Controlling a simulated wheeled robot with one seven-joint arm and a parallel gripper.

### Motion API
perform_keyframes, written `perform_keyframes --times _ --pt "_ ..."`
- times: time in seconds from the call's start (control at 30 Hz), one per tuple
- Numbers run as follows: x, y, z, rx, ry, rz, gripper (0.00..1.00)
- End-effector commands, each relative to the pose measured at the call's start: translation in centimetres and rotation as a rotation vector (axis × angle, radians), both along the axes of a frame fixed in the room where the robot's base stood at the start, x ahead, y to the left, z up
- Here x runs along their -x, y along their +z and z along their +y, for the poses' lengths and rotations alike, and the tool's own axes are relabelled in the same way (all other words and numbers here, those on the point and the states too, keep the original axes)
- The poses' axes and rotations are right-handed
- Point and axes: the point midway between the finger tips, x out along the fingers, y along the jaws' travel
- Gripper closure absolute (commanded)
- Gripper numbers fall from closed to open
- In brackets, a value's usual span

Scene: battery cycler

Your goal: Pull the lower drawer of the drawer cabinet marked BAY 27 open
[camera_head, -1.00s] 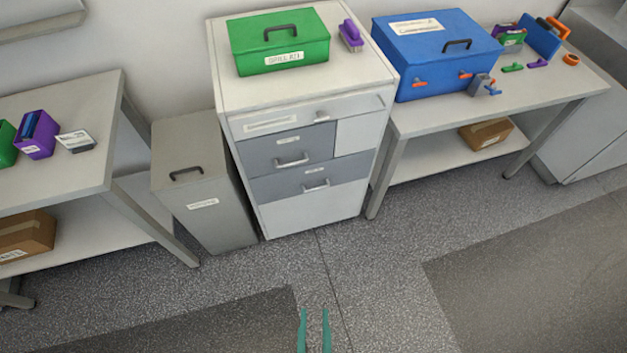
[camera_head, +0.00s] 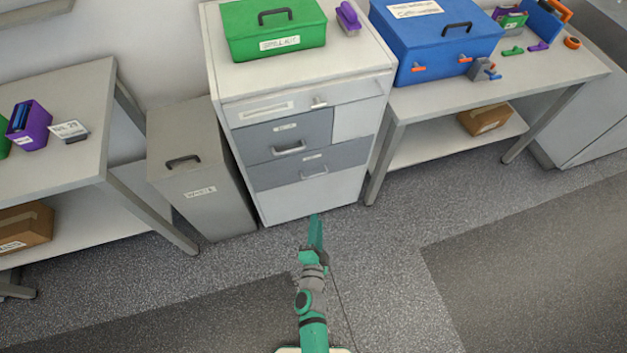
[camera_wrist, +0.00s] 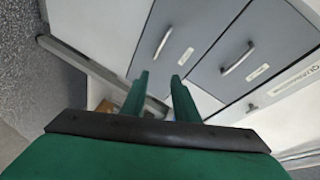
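The drawer cabinet (camera_head: 345,205) is pale with two grey drawers, and I cannot read a BAY 27 mark on it. The lower drawer (camera_head: 265,178) looks closed and has a bar handle (camera_head: 314,172). The upper drawer (camera_head: 258,144) above it also looks closed. My gripper (camera_head: 315,218) is in front of the cabinet's base, below the lower handle in the picture. In the wrist view my gripper (camera_wrist: 160,77) has its fingers apart with nothing between them. The tilted wrist view shows the lower handle (camera_wrist: 163,42) ahead of the fingers, not touching them.
A grey lidded bin (camera_head: 200,190) stands close against the cabinet's left. A table (camera_head: 415,108) with a blue box (camera_head: 430,45) stands to its right. A green case (camera_head: 272,30) and a purple item (camera_head: 347,17) sit on the cabinet. The floor in front is clear.

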Motion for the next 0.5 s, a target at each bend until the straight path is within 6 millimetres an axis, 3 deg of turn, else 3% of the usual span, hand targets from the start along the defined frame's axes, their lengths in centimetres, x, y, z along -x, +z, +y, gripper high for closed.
perform_keyframes --times 0.03,0.2,0.5 --pt "-2.2 -0.5 0.5 -0.058 -0.012 -0.006 0.72" --pt "-6.9 -1.9 1.5 -0.220 -0.052 -0.004 0.72" --pt "-9.9 -2.7 2.1 -0.310 -0.077 -0.002 0.72"
